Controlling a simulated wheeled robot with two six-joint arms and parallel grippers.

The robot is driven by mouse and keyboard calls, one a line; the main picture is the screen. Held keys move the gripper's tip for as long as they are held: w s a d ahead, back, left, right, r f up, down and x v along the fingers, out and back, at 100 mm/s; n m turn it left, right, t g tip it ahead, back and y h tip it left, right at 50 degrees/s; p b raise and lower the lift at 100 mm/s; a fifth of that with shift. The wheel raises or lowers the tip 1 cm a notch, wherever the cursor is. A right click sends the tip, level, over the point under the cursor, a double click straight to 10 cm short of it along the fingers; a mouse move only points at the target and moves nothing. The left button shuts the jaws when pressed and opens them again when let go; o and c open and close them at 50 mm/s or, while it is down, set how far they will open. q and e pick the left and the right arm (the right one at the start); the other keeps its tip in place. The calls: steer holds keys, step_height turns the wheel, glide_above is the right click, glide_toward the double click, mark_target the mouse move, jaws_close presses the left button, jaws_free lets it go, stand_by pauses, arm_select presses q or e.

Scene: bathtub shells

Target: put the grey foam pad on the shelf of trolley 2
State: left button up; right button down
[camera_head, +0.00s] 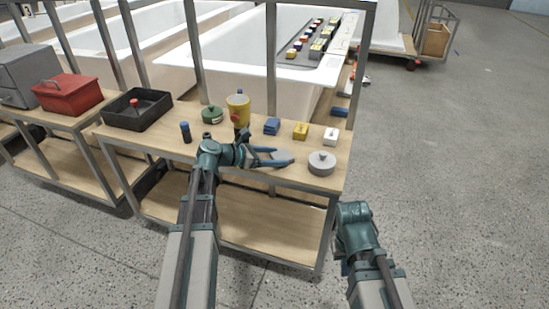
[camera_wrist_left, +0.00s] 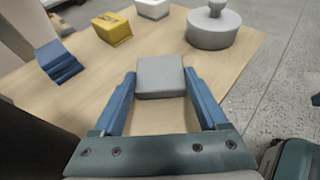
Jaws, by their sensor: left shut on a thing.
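The grey foam pad (camera_wrist_left: 160,76) is a light grey block between the blue fingers of my left gripper (camera_wrist_left: 162,92), seen in the left wrist view. The fingers are shut on its sides. In the head view my left gripper (camera_head: 284,158) is low over the front right of a wooden trolley top (camera_head: 225,158), and the pad is barely visible between its fingers. I cannot tell whether the pad touches the wood. This trolley has a bare lower shelf (camera_head: 235,217). My right arm is at the lower right, off the trolley; its fingers are mostly hidden.
A red box (camera_head: 68,93) is on the left trolley. Metal posts frame the trolleys.

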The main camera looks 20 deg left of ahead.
arm_select(q)
steer(key=o, duration=1.2)
steer(key=shift+r+p, duration=0.2)
steer(key=shift+p, duration=0.15)
steer(key=shift+p+v, duration=2.15)
steer(key=shift+v, duration=3.8)
steer(key=shift+f, duration=0.1)
